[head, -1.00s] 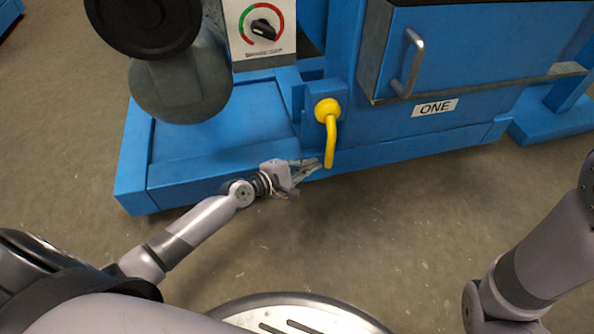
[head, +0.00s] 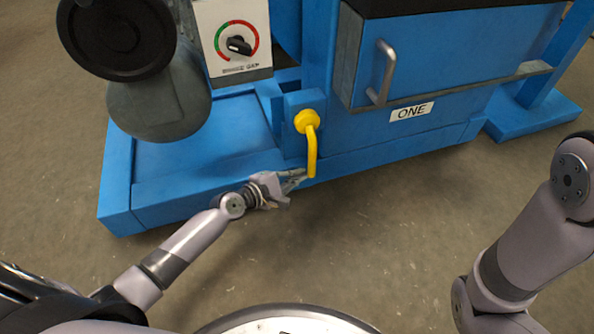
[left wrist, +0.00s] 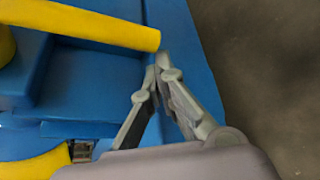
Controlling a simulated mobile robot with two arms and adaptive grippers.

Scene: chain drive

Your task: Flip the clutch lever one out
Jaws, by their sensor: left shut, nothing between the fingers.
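The yellow clutch lever (head: 312,152) is on the blue machine labelled ONE. It hangs down from its round yellow hub (head: 307,121). My left gripper (head: 303,178) is at the lever's lower end, on its left side, with its fingers closed together and nothing between them. In the left wrist view, the lever (left wrist: 95,26) crosses the upper left and its tip lies right by the closed fingertips (left wrist: 158,66). I cannot tell whether they touch. My right gripper is out of view; only part of my right arm shows.
The ONE label (head: 411,112) is right of the lever, below a cabinet with a metal handle (head: 382,72). A dial panel (head: 236,42) and a dark round wheel (head: 117,35) are at the upper left. The blue base (head: 165,205) runs behind my gripper. The floor in front is clear.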

